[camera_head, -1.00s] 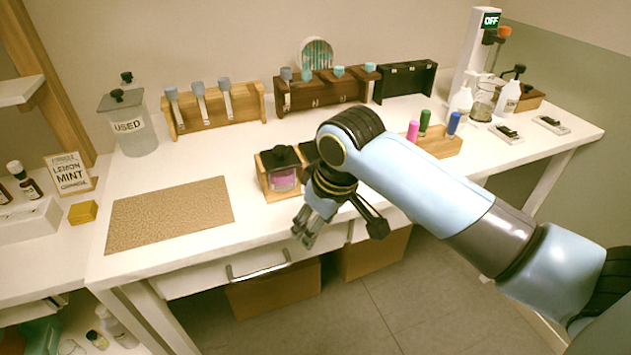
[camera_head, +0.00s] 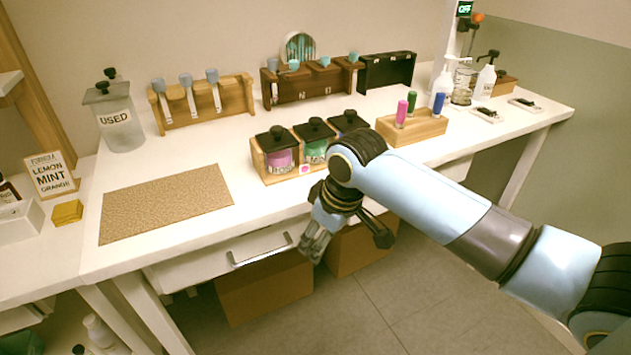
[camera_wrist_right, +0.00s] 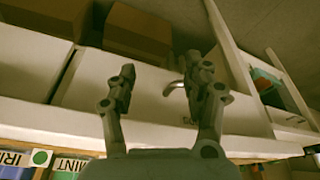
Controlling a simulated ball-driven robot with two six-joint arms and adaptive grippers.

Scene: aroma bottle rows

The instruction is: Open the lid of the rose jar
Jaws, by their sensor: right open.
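A wooden holder (camera_head: 259,168) near the table's front edge carries three jars with black knobbed lids. The left jar (camera_head: 280,160) has pink contents and looks like the rose jar; its label is too small to read. Its black lid (camera_head: 277,138) is on. Beside it are a green jar (camera_head: 315,150) and a blue jar (camera_head: 349,124), the blue one partly behind my right arm. My right gripper (camera_head: 315,248) hangs below and in front of the holder, fingers pointing down. In the wrist view the right gripper (camera_wrist_right: 160,75) is open and empty. My left gripper is not in view.
A drawer handle (camera_head: 262,252) is close to the right gripper. A cork mat (camera_head: 165,203) lies left of the holder. A wooden block with colored sticks (camera_head: 425,127) stands to the right. Tool racks line the back, and a USED jar (camera_head: 120,125) stands back left.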

